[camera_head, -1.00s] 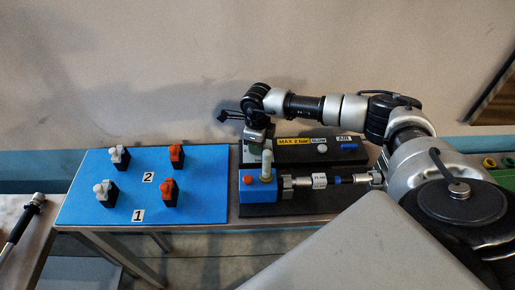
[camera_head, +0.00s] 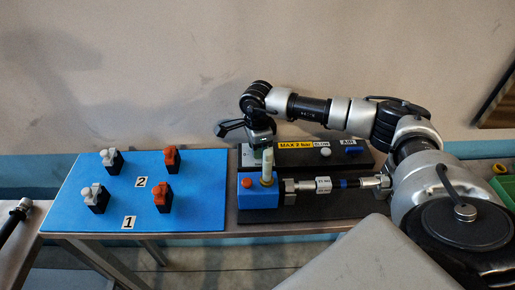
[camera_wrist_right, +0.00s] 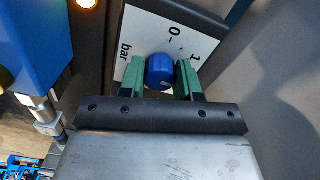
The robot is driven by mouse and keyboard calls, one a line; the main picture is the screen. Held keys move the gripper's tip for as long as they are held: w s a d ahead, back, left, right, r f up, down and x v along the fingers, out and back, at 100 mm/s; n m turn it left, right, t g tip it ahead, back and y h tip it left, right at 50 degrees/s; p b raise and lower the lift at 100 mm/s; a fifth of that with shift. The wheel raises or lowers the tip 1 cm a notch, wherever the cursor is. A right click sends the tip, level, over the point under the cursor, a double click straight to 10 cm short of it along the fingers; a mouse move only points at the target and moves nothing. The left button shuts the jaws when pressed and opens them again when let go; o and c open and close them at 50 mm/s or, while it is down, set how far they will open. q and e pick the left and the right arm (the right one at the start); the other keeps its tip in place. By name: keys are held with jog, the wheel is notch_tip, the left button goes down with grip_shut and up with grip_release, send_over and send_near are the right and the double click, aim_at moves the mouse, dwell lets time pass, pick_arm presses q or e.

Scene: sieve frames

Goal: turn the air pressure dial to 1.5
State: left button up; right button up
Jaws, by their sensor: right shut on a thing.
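The air pressure dial is a blue round knob (camera_wrist_right: 160,70) on a white scale plate (camera_wrist_right: 150,28) in the right wrist view. The plate is marked 0, 1 and bar, with small ticks between the numbers. The green fingers of my right gripper (camera_wrist_right: 161,76) are on both sides of the knob and shut on it. No 1.5 mark or pointer can be made out. In the head view my right gripper (camera_head: 262,148) is at the left end of the black panel and hides the knob. My left gripper is not in view.
The black panel (camera_head: 345,161) bears a yellow MAX 2 bar label (camera_head: 295,146). In front stand a blue block (camera_head: 257,196) with a pale upright cylinder (camera_head: 267,166) and a metal hose fitting (camera_head: 352,184). A blue board (camera_head: 138,211) with several clips lies left.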

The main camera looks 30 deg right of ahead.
jog(key=shift+w+r, duration=0.1)
jog(key=shift+r, duration=0.1)
jog(key=o, duration=0.9)
jog(key=shift+f, duration=0.1)
jog(key=shift+o, duration=0.2)
notch_tip(320, 180, up, 11)
jog(key=b, duration=0.1)
jog(key=shift+b, duration=0.4)
jog(key=shift+f, duration=0.15)
